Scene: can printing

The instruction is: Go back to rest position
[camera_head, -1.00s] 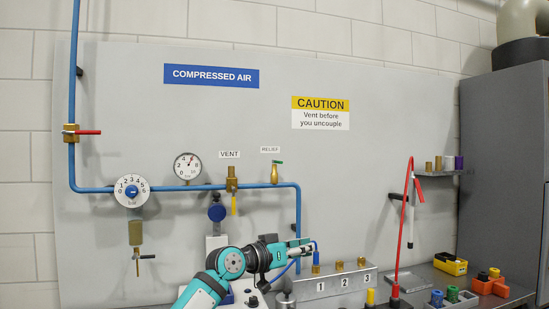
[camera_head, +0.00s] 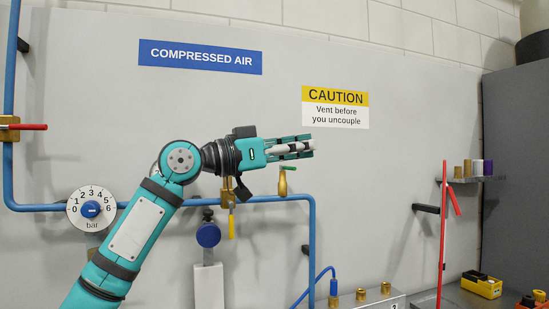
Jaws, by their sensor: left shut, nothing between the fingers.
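My left arm rises from the bottom left, and its teal and black left gripper (camera_head: 308,147) points right in front of the grey panel (camera_head: 400,200). The gripper is shut and empty. It is just above the relief valve (camera_head: 283,183) with the green handle and below the caution sign (camera_head: 336,107). My arm hides most of the small gauge and the labels above the valves. My right gripper is not in view.
The blue pipe (camera_head: 313,245) runs behind my arm. The dial (camera_head: 90,209) and red-handled valve (camera_head: 20,127) are at left.

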